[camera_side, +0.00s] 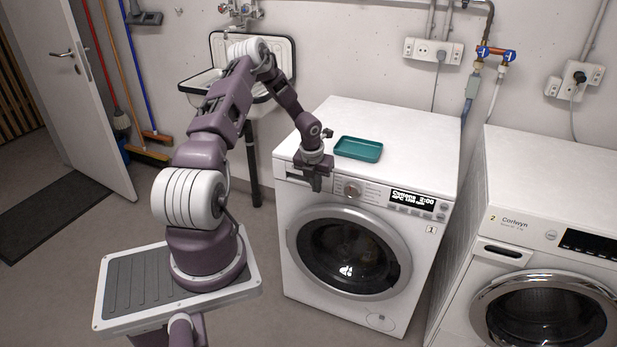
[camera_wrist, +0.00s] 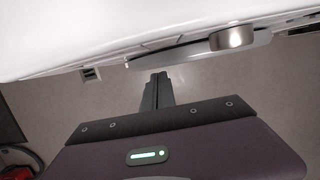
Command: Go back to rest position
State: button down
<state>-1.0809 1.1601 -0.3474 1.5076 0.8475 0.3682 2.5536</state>
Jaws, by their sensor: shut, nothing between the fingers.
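My gripper (camera_side: 316,184) is shut and empty. In the side view it points down in front of the upper front edge of the left washing machine (camera_side: 408,137), left of the round dial (camera_side: 352,189). In the wrist view the closed fingers (camera_wrist: 158,80) show at the centre, with floor behind them. Whether the fingers touch the machine cannot be told. The machine's round door (camera_side: 349,252) looks shut and its display is lit.
A teal tray (camera_side: 358,149) sits on top of the left machine, close behind my gripper. A second front-loader (camera_side: 556,170) stands at the right. A sink (camera_side: 195,88) hangs on the back wall. Brooms lean near the door at the left. Open floor lies between my base and the machine.

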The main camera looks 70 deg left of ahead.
jog(key=v, duration=1)
jog(key=d+r+n+y, duration=0.1)
jog(key=d+r+n, duration=0.9)
jog(key=d+r, duration=0.75)
jog(key=s+d+r+n+t+h, duration=0.1)
jog(key=s+d+r+n, duration=0.3)
jog(key=s+d+n, duration=0.4)
jog(key=s+d+r+n+t+h, duration=0.2)
jog(key=s+d+r+n, duration=0.2)
jog(key=s+d+n, duration=0.5)
jog(key=d, duration=0.3)
jog(key=shift+s+t, duration=0.3)
jog(key=shift+s, duration=0.1)
